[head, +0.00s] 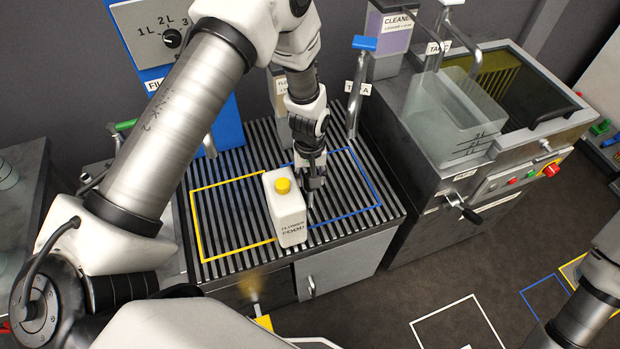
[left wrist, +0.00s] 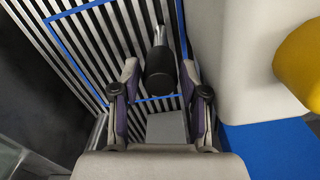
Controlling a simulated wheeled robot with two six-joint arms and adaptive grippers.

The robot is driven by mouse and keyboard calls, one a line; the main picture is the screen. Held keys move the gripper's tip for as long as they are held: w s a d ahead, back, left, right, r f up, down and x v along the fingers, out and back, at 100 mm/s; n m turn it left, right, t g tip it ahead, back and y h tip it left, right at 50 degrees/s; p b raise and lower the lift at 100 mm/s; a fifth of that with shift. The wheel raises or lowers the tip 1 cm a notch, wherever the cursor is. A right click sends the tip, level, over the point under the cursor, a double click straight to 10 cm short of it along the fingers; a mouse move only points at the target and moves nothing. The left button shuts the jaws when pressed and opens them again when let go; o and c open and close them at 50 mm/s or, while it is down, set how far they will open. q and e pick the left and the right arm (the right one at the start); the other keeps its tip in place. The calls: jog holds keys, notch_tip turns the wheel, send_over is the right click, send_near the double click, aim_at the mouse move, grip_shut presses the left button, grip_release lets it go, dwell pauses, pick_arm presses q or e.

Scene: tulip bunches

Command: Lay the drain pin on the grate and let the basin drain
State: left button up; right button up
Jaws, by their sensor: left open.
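A pin with a black knob (left wrist: 160,72) and a silver shaft (left wrist: 157,35), seemingly the drain pin, is over or on the slatted grate (head: 225,180), within the blue outline in the left wrist view. I cannot tell whether it touches the slats. My left gripper (head: 314,184) is low over the grate, just right of the white bottle. In the left wrist view its open fingers (left wrist: 160,98) stand either side of the knob, with gaps. The metal basin (head: 535,110) is at the back right. My right gripper is out of view.
The white flower-food bottle (head: 287,212) with a yellow cap stands close to my left gripper. A clear container (head: 455,112) and a black lever (head: 465,210) are at the basin unit. A blue-handled tap (head: 357,85) rises behind the grate. The grate's yellow-outlined left side is mostly clear.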

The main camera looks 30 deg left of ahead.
pick_arm(q)
notch_tip(320, 180, up, 11)
jog(key=b, duration=0.1)
jog(key=shift+s, duration=0.1)
dwell(0.4)
